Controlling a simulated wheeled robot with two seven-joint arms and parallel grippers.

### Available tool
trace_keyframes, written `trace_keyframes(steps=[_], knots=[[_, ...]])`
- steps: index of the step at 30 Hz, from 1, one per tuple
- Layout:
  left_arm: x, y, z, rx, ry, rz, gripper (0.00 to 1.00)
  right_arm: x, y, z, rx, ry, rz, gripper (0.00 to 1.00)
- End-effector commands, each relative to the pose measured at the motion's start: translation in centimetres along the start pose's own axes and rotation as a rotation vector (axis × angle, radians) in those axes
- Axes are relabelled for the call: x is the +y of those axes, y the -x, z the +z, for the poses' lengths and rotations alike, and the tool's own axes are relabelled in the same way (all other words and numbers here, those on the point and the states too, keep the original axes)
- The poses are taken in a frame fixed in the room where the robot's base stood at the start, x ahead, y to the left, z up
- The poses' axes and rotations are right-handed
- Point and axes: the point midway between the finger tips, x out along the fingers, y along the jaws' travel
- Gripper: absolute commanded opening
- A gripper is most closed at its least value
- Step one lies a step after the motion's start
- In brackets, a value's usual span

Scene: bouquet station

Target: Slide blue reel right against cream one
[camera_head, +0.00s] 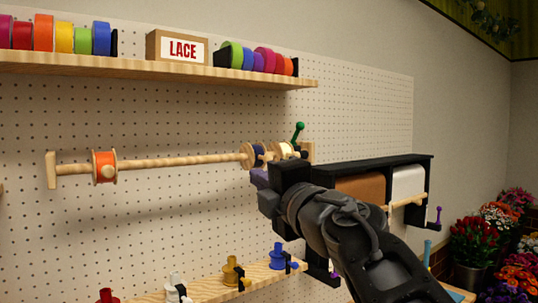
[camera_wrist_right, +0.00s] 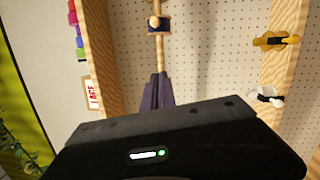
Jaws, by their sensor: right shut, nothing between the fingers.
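The blue reel (camera_head: 258,154) is on the right part of the wooden rod (camera_head: 180,162), with pale wooden flanges. The cream reel (camera_head: 285,150) is just right of it, close to the rod's right end; I cannot tell whether they touch. My right gripper (camera_head: 259,178) is shut and empty, its dark purple fingers just below the blue reel in the head view and partly hidden by its body. In the right wrist view the fingers (camera_wrist_right: 157,90) point along the rod, and the blue reel (camera_wrist_right: 158,26) lies beyond the tips with bare rod between. My left gripper is out of view.
An orange reel (camera_head: 105,167) is at the rod's left end. A green-knobbed peg (camera_head: 297,132) stands by its right end. A black paper-roll holder (camera_head: 385,165) is to the right.

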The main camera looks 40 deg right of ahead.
Motion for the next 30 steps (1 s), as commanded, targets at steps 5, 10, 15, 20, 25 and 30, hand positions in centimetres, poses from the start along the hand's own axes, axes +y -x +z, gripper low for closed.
trace_keyframes(steps=[5,10,15,20,25,30], knots=[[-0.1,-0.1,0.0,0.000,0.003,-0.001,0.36,-1.6,-0.2,0.7,-0.039,0.162,-0.050,0.00],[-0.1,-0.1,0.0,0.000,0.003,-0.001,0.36,-1.5,-0.2,1.0,-0.048,0.177,-0.048,0.00],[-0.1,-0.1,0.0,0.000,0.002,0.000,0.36,-1.5,-0.2,1.0,-0.047,0.174,-0.048,0.00],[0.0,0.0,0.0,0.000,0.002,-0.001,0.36,-1.5,-0.8,1.0,-0.047,0.173,-0.048,0.00],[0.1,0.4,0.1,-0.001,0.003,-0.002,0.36,-1.6,-2.8,1.1,-0.044,0.171,-0.049,0.00],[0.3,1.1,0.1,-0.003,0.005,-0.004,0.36,-1.6,-6.0,1.2,-0.043,0.170,-0.050,0.00]])
